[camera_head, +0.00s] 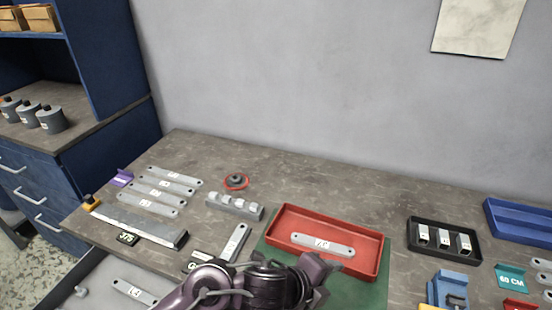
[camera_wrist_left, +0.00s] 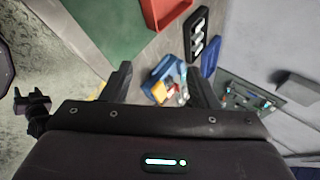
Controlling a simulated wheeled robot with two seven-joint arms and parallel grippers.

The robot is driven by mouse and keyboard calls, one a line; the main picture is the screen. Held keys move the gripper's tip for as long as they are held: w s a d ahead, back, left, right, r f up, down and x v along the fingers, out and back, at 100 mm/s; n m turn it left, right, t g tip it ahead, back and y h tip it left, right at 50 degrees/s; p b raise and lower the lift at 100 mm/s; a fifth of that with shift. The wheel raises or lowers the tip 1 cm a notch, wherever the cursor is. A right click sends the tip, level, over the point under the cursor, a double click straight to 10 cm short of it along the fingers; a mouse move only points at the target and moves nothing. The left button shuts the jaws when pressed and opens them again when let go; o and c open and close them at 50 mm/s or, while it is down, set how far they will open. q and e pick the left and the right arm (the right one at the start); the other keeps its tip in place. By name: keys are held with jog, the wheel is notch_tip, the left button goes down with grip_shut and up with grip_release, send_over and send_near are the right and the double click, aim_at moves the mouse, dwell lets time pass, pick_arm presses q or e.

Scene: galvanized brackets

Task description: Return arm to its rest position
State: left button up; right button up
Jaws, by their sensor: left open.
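My left gripper (camera_head: 318,277) is at the bottom of the head view, in front of the red tray. In the left wrist view its two fingers (camera_wrist_left: 160,88) stand wide apart with nothing held between them. The red tray (camera_head: 376,262) sits on a green mat (camera_head: 372,294), and a galvanized bracket (camera_head: 322,244) with a white label lies flat in it. The left forearm hides part of the mat and the table's front. The red tray (camera_wrist_left: 148,12) and green mat (camera_wrist_left: 108,28) also show at the top of the left wrist view. My right gripper is not in view.
Several labelled brackets (camera_head: 160,190) lie at the table's left, behind a steel ruler (camera_head: 140,224). A grey slotted block (camera_head: 234,207) stands left of the tray. A black tray (camera_head: 443,240), a blue bin (camera_head: 520,222) and a blue fixture (camera_head: 447,288) stand right.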

pick_arm(q)
jog(key=a+n+t+y, duration=0.2)
jog(key=a+n+y, duration=0.2)
jog(key=a+n, duration=1.05)
jog(key=s+a+f+n+g+y, duration=0.2)
jog(key=s+a+f+n, duration=0.1)
jog(key=s+a+n, duration=0.4)
jog(key=s+a+f+n+g+y, duration=0.25)
jog(key=a+f+n, duration=0.2)
jog(key=a, duration=0.35)
notch_tip(320, 180, down, 33)
jog(key=s+g+b, duration=0.1)
jog(key=s+b, duration=0.2)
jog(key=s+a+f, duration=0.1)
jog(key=s+f, duration=0.8)
jog(key=s+a+f+g+b, duration=0.1)
jog(key=s+a+f, duration=0.1)
jog(key=s+f, duration=0.6)
jog(key=shift+s+a+f+m, duration=0.3)
jog(key=shift+s+f, duration=0.1)
jog(key=shift+s, duration=0.35)
